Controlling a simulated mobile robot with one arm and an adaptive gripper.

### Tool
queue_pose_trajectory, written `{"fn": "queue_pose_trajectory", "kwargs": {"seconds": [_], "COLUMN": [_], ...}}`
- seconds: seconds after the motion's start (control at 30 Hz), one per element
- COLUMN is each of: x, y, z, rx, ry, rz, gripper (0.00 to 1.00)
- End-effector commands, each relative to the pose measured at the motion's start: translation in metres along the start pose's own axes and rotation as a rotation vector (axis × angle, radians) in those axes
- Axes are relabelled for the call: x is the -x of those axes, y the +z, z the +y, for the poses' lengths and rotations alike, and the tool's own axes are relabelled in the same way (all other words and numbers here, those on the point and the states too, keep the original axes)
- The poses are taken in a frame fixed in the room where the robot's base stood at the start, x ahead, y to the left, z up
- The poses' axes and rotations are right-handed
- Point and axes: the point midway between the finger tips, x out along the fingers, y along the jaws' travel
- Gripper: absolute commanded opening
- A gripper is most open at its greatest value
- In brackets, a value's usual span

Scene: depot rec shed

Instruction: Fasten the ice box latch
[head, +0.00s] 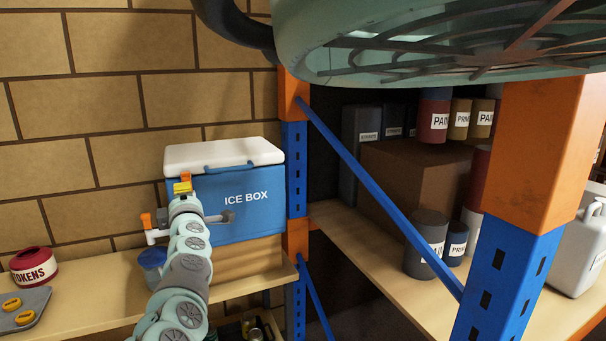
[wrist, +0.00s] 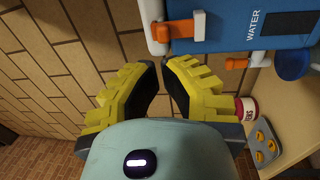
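The lid looks down on the body. I cannot tell the latch's exact state. My gripper (wrist: 160,78) has yellow fingers with dark pads, parted by a narrow gap and empty. The fingertips are just short of the latch. In the head view my gripper (head: 183,187) covers the latch area.
A tap with an orange handle (head: 147,220) sticks out of the box's side, above a blue cup (head: 152,257). A red token pot (head: 33,265) and a grey tray (head: 25,310) stand left on the shelf. A blue-orange rack post (head: 294,165) rises at the box's right.

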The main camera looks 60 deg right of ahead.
Motion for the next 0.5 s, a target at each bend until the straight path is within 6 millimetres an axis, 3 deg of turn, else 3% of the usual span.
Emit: {"fn": "queue_pose_trajectory", "kwargs": {"seconds": [0.5], "x": [0.038], "y": [0.001], "z": [0.004], "rx": [0.001], "ry": [0.003], "rz": [0.002], "gripper": [0.0]}}
